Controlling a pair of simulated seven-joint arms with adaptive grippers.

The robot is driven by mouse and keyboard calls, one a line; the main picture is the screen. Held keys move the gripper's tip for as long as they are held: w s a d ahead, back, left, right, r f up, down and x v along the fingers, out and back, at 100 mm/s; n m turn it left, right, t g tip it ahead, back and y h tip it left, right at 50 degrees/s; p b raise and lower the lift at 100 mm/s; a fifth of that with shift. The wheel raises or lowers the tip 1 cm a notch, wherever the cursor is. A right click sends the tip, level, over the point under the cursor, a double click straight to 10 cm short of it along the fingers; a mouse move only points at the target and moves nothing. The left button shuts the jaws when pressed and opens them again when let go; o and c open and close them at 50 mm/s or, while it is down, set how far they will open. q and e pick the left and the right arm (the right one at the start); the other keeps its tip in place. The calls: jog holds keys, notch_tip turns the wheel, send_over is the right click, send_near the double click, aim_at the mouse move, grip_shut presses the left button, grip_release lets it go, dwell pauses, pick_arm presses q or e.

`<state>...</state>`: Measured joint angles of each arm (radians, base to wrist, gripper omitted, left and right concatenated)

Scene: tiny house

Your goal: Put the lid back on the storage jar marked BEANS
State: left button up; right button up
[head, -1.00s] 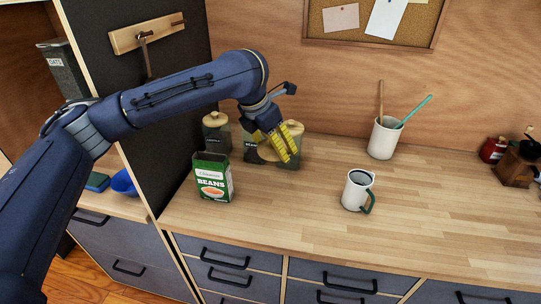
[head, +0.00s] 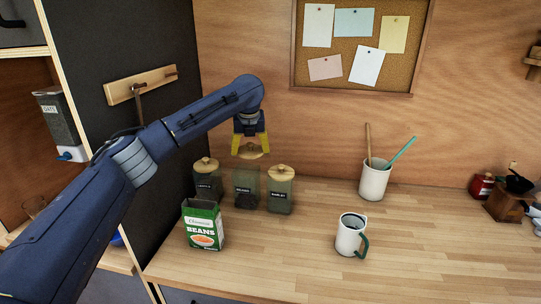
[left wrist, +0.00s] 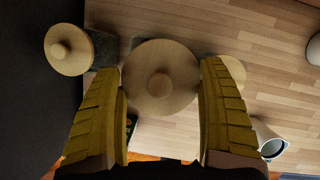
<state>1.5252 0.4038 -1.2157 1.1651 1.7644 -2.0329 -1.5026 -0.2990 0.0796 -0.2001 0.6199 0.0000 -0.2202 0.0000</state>
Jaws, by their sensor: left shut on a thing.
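My left gripper (head: 250,146) points down with its yellow fingers shut on a round wooden lid (head: 251,154) with a knob. The lid is held above the open middle jar (head: 246,190), with a gap between them; its small label looks like BEANS. In the left wrist view the lid (left wrist: 160,77) sits level between both fingers and hides most of the jar below. My right gripper is not in view.
Lidded jars stand close on either side: one at left (head: 207,182), one marked BARLEY (head: 281,190) at right. A green BEANS carton (head: 204,226) stands in front. A white mug (head: 350,236) and a utensil pot (head: 374,181) are further right, with clear counter around them.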

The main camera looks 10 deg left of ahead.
pick_arm(q)
jog(key=shift+w+a+f+n, duration=0.1)
jog(key=shift+w+a+n, duration=0.1)
jog(key=shift+a, duration=0.35)
jog(key=shift+w+a+f+n, duration=0.1)
jog(key=shift+w+a, duration=0.05)
jog(key=shift+a, duration=0.35)
jog(key=shift+f, duration=3.05)
jog(key=shift+f, duration=0.2)
jog(key=o, duration=1.1)
jog(key=shift+r, duration=3.5)
